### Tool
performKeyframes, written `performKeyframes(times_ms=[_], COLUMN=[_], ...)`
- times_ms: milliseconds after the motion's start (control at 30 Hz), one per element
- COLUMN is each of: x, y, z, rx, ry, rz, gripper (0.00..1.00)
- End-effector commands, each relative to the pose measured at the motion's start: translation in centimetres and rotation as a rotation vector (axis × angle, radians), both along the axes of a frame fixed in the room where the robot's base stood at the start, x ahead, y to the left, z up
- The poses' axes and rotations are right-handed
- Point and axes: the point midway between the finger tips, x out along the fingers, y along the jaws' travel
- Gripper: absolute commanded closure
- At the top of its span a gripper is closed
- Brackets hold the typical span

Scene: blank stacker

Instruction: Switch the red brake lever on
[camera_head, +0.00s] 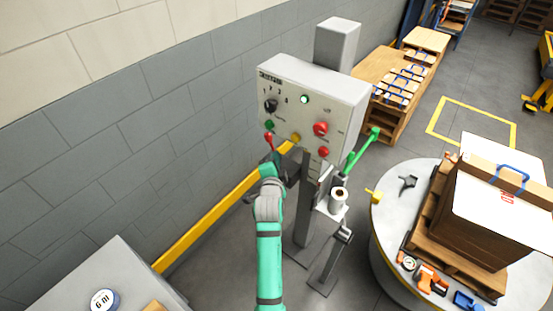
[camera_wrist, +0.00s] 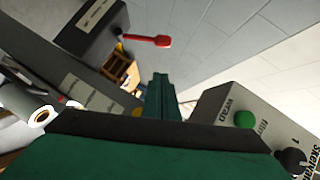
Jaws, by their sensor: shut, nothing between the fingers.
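The red brake lever (camera_head: 269,138) stands at the lower left of the grey control panel (camera_head: 340,93), its red knob at the upper end of a thin rod. In the wrist view the red knob (camera_wrist: 163,41) shows ahead of my fingertips, its rod running left to a dark labelled box (camera_wrist: 92,28). My gripper (camera_head: 276,160) is just below the lever in the head view. Its fingers (camera_wrist: 160,78) are shut and empty, and a gap shows between them and the knob in the wrist view. Whether the lever is on or off is not clear.
The panel carries a black knob (camera_head: 271,106), a green button (camera_wrist: 244,119), a large red button (camera_head: 320,128) and a lit green lamp (camera_head: 304,99). A white roll (camera_head: 339,194) and a green bar (camera_head: 362,150) stand to the right. A round table (camera_head: 385,225) bears a loaded pallet.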

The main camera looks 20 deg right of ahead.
Motion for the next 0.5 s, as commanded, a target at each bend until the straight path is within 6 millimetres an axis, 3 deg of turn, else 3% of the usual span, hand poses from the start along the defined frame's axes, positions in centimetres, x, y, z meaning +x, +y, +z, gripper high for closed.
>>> performKeyframes(times_ms=[500], x=[-0.37], y=[-0.37], z=[0.00], rx=[0.001], ry=[0.001], rz=[-0.006], gripper=[1.00])
